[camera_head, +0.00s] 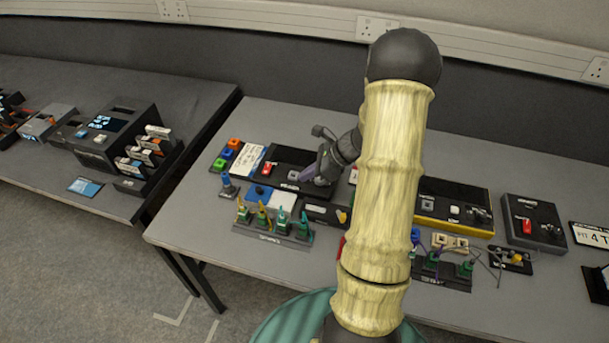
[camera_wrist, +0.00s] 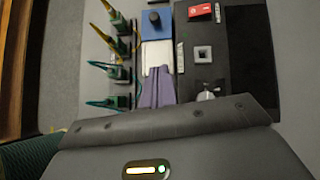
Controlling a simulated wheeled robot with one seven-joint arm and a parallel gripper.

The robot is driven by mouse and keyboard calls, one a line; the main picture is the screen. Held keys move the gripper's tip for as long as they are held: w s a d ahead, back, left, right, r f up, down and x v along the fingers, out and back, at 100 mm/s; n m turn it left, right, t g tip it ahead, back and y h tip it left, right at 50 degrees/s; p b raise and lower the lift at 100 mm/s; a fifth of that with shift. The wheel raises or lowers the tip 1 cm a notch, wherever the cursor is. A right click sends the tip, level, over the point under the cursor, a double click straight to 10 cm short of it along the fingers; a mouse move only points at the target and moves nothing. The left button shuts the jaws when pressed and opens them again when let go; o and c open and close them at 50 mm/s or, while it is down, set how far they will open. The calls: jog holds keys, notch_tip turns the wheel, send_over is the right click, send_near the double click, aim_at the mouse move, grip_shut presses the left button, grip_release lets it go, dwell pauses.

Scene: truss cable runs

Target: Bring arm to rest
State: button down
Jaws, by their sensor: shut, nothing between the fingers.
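My gripper (camera_head: 309,174) has purple fingers and hangs over the black panel (camera_head: 308,158) on the grey table. In the wrist view the fingers (camera_wrist: 157,92) lie together, shut and empty, beside the panel's edge as seen from above. My arm rises from the front of the table and bends down on its left side. Contact between the fingertips and anything below cannot be told.
A red switch (camera_head: 270,168) and a square button (camera_wrist: 203,55) sit on the panel. A blue box with a black knob (camera_wrist: 155,24) is close by. Cable connectors (camera_head: 272,222) stand in front. A yellow-edged panel (camera_head: 454,207) lies right. Bare tabletop (camera_head: 200,216) shows at front left.

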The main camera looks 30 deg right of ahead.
jog(key=shift+a, duration=0.1)
jog(key=s+a+r+n+g+h+p, duration=0.1)
jog(key=s+a+r+n+h, duration=0.2)
jog(key=n, duration=0.9)
jog(key=s+a+r+n+g+h+p, duration=0.1)
jog(key=s+a+r+n+h, duration=0.3)
jog(key=s+a+r+n, duration=0.4)
jog(key=s+a+n, duration=0.3)
jog(key=a+n, duration=0.1)
jog(key=n, duration=0.1)
jog(key=shift+s+r+g, duration=0.15)
jog(key=shift+s+g, duration=0.1)
jog(key=shift+g, duration=0.05)
jog(key=shift+w+d, duration=0.1)
